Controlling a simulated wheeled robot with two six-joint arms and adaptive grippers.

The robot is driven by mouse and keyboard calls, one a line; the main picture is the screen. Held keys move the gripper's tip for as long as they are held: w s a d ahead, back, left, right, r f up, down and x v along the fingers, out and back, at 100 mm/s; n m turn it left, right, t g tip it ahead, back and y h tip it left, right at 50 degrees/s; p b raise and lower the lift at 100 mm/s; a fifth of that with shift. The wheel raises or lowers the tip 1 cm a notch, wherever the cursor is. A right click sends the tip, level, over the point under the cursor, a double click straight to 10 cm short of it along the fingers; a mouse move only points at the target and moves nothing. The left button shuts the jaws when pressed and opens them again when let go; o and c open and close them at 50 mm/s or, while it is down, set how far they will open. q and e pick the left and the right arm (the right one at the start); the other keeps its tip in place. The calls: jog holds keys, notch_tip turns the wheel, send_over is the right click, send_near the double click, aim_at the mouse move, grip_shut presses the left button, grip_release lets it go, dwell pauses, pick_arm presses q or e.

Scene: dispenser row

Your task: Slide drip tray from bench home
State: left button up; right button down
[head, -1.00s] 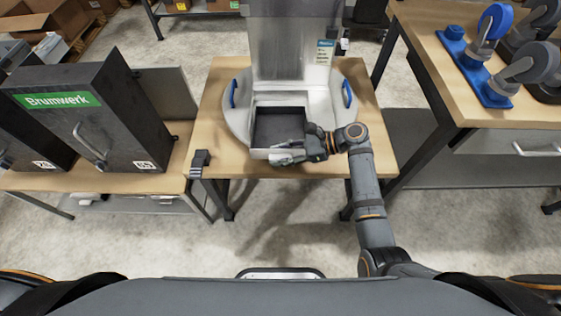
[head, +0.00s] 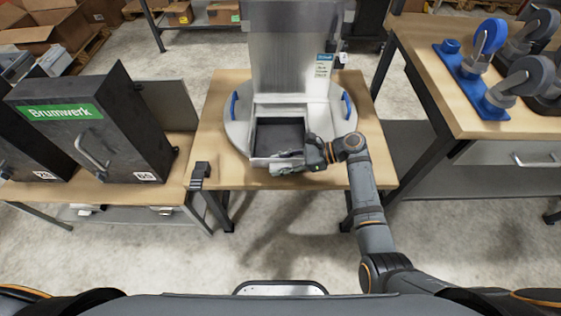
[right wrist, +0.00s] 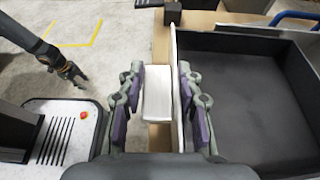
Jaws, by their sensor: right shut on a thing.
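The drip tray (head: 279,152) is a shallow dark-lined box with a light rim. It sits at the front of the round grey dispenser base (head: 238,132) on the wooden bench; its dark inside (right wrist: 250,95) fills the right of the right wrist view. My right gripper (head: 280,166) is at the tray's front edge. In the right wrist view its fingers stand on both sides of the tray's white front handle (right wrist: 158,95), shut on it. My left gripper (right wrist: 74,73) shows small at the upper left of the right wrist view, away from the tray; its opening is unclear.
A black Brumwerk cabinet (head: 100,130) with a handle stands left of the bench. A small dark clamp-like block (head: 201,172) sits at the bench's front left corner. At right is a higher table (head: 470,105) with blue-mounted wheels. The floor in front is clear.

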dwell(0.4)
jog(key=shift+w+b, duration=0.3)
jog(key=shift+w, duration=0.8)
jog(key=shift+w+b, duration=0.85)
jog(key=shift+w, duration=0.9)
jog(key=c, duration=0.8)
grip_release()
jog(key=shift+f, duration=0.1)
jog(key=shift+d, duration=0.3)
jog(key=v, duration=1.1)
jog(key=shift+d+r, duration=0.2)
jog(key=shift+d, duration=0.05)
